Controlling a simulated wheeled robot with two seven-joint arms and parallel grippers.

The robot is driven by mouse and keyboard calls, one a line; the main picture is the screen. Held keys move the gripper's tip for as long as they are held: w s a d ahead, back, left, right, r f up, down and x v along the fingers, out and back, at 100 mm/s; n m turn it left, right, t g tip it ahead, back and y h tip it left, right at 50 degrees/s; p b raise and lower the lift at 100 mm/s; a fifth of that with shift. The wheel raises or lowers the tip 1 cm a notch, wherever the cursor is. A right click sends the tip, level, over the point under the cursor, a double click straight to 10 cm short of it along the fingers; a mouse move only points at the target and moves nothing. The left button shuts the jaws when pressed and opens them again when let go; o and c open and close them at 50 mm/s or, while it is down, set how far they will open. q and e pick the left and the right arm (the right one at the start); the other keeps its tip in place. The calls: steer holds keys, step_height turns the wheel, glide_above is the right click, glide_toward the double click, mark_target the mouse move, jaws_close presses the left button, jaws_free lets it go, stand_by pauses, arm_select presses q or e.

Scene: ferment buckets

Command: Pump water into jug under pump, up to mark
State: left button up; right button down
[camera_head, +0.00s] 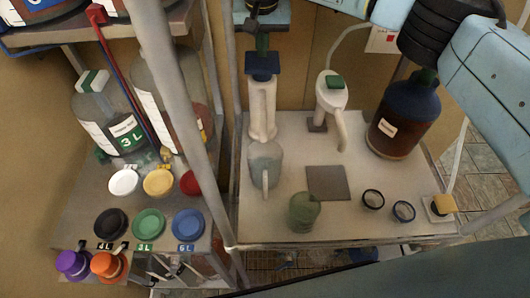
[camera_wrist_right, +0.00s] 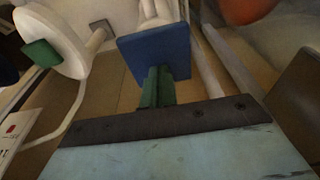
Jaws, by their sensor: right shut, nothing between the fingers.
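A white pump (camera_head: 262,108) with a square blue top plate (camera_head: 262,66) stands at the back left of the grey table. My right gripper (camera_head: 262,46) is shut and empty, pointing down at this plate. In the right wrist view its green fingertips (camera_wrist_right: 157,88) meet the blue plate (camera_wrist_right: 153,52) in the picture; whether they press it, I cannot tell. A translucent grey jug (camera_head: 266,160) with a handle stands upright just in front of the pump. Its water level and mark are too small to make out. My left gripper is not in view.
A second white pump (camera_head: 332,92) with a green button and a brown bottle (camera_head: 402,115) stand to the right. A green cup (camera_head: 304,213), a grey pad (camera_head: 327,183) and two dark rings (camera_head: 373,199) lie nearer the front. A metal post (camera_head: 182,110) rises at left.

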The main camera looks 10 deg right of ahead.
mark_target(262, 60)
steer(key=shift+f+b, duration=1.1)
steer(key=shift+f, duration=0.9)
steer(key=shift+r, duration=0.15)
steer(key=shift+r+p, duration=1.45)
steer(key=shift+r, duration=0.8)
steer(key=shift+f, duration=0.15)
